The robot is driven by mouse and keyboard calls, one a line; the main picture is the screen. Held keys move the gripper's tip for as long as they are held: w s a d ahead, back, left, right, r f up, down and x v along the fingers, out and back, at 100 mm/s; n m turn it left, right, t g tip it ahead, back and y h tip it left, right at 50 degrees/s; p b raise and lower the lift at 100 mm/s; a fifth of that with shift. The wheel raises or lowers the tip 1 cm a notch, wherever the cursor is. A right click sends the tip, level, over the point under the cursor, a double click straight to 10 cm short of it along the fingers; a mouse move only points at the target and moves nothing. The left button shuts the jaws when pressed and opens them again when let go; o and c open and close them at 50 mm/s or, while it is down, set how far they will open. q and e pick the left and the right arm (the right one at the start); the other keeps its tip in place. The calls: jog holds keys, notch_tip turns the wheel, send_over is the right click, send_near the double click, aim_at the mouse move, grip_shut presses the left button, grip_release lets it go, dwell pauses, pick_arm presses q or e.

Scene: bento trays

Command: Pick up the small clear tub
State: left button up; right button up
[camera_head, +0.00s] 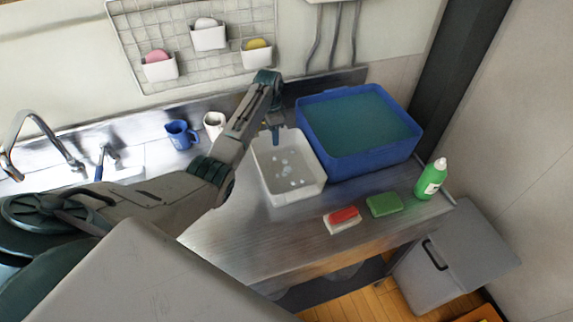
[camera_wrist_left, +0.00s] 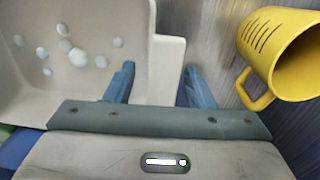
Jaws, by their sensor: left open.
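The small tub (camera_head: 318,184) is off-white and holds clear liquid with several pale bubbles. It stands upright on the steel counter, left of the large blue tub. It also shows at the left of the left wrist view (camera_wrist_left: 167,60). My left gripper (camera_head: 275,132) is at the tub's back edge. In the left wrist view its two blue fingers (camera_wrist_left: 157,85) are open, one on each side of the tub's wall; I cannot tell whether they touch it. My right gripper is not in view.
The large blue tub (camera_head: 345,172) stands close on the right. A yellow mug (camera_wrist_left: 292,62) is beside my fingers in the wrist view. A blue mug (camera_head: 180,136) and white mug (camera_head: 213,122) stand left. A red-topped sponge (camera_head: 343,216), green sponge (camera_head: 383,205) and green bottle (camera_head: 431,180) are in front.

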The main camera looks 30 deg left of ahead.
pick_arm(q)
grip_shut()
dwell(0.3)
